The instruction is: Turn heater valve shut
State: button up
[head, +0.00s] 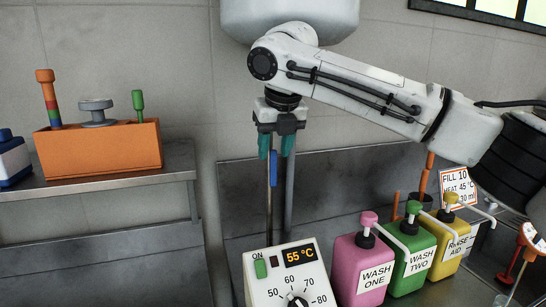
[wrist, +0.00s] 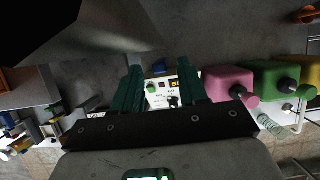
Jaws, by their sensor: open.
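My gripper (head: 275,146) hangs fingers-down with its two teal fingers apart, in front of vertical pipes at the back. In the wrist view its fingers (wrist: 160,76) frame the white heater box, with nothing held between them. A blue part (head: 273,169), possibly the valve handle, shows just below the fingertips; a blue piece (wrist: 160,67) also shows between them in the wrist view. I cannot tell whether they touch. The white heater box (head: 262,289) stands below, with a green ON button, a 55 °C display and a dial. The valve's setting cannot be read.
Pink (head: 358,260), green (head: 408,262) and yellow (head: 446,250) pump bottles stand right of the heater box. A sign (head: 459,189) is behind them. An orange holder (head: 98,148) sits on the left shelf (head: 110,185). A white tank (head: 290,14) hangs above my arm.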

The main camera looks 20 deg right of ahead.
aim_at(274, 154)
jog(key=shift+x, duration=1.9)
jog(key=shift+s, duration=0.1)
jog(key=shift+c, duration=0.3)
grip_shut()
